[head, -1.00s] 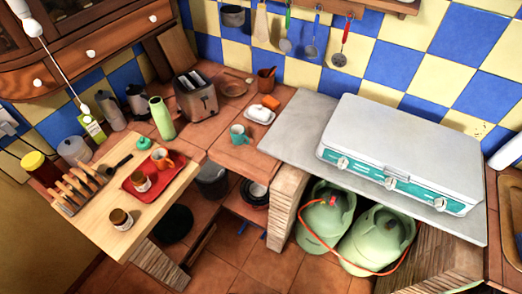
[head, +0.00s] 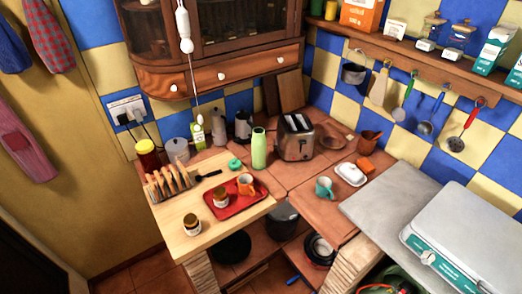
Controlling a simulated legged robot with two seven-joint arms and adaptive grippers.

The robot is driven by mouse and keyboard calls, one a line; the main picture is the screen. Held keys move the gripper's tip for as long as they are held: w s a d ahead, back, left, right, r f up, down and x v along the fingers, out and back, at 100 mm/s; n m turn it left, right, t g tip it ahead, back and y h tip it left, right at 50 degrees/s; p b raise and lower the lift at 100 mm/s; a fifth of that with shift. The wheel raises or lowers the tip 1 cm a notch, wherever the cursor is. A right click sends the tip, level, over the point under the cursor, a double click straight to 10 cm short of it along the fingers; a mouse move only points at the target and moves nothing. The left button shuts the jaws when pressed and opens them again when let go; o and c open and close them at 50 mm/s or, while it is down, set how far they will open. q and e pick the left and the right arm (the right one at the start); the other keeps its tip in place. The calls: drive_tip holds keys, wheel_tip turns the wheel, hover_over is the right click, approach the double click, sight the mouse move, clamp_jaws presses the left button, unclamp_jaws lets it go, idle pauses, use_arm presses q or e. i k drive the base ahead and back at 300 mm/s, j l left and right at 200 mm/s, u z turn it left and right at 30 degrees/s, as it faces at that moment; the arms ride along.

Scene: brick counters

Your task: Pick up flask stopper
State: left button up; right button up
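Neither of my grippers shows in the head view.
An orange mug (head: 246,184) and a jar stand on the tray. A wooden toast rack (head: 168,183) and another jar (head: 191,224) stand on the wooden board (head: 230,232). A toaster (head: 296,138) and a teal mug (head: 324,187) are to the right. A cabinet (head: 218,71) hangs above.

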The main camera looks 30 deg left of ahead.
sight(234, 164)
drive_tip(key=u, duration=1.35)
